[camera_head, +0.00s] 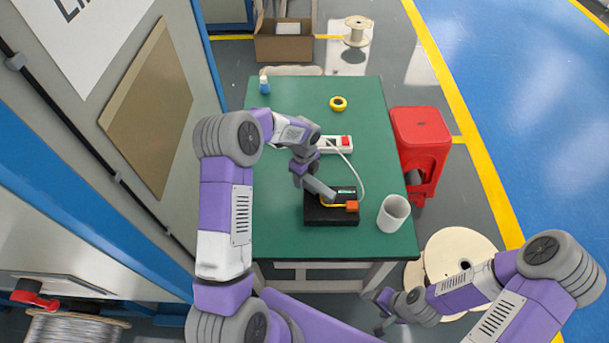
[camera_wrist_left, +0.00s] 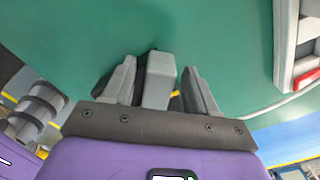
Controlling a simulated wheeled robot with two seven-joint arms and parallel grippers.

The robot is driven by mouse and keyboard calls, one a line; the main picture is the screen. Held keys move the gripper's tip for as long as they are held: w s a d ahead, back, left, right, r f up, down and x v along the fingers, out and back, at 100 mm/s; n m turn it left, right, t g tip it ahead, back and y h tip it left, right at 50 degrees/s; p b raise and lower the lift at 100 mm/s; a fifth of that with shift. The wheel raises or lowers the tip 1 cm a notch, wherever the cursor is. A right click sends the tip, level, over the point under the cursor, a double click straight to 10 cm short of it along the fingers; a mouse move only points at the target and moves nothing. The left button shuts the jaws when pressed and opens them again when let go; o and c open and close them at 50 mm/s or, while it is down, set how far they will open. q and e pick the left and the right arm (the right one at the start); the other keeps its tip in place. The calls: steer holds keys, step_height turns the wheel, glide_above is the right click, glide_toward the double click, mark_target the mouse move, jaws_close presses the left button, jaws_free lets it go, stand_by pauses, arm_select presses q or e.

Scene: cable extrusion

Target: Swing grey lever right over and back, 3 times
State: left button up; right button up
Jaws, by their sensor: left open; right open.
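The black device (camera_head: 318,214) sits on the green table (camera_head: 290,235), with an orange block (camera_head: 352,206) and a yellow strip on its right side. The grey lever (camera_head: 320,188) slants over the device's left part, partly hidden by my left gripper (camera_head: 305,178). In the left wrist view, the lever (camera_wrist_left: 160,80) stands between the two open fingers of my left gripper (camera_wrist_left: 159,88), with a gap to the right finger. Whether it touches the left finger I cannot tell. My right gripper (camera_head: 384,312) is open and empty, low beyond the table's front edge.
Yellow tape (camera_head: 338,103) and a spray bottle (camera_head: 265,84) are farther back. A red stool (camera_head: 422,140) stands right of the table.

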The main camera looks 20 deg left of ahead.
arm_select(q)
steer(key=shift+r, duration=0.15)
step_height(320, 180, up, 7)
steer(key=shift+r+p, duration=0.15)
steer(key=shift+p, duration=0.35)
steer(key=shift+s+d+f+b, duration=0.1)
steer(key=shift+f+b, duration=0.3)
steer(key=shift+b, duration=0.1)
step_height(320, 180, down, 7)
steer(key=shift+f+b, duration=0.15)
steer(key=shift+b, duration=0.3)
jaws_close()
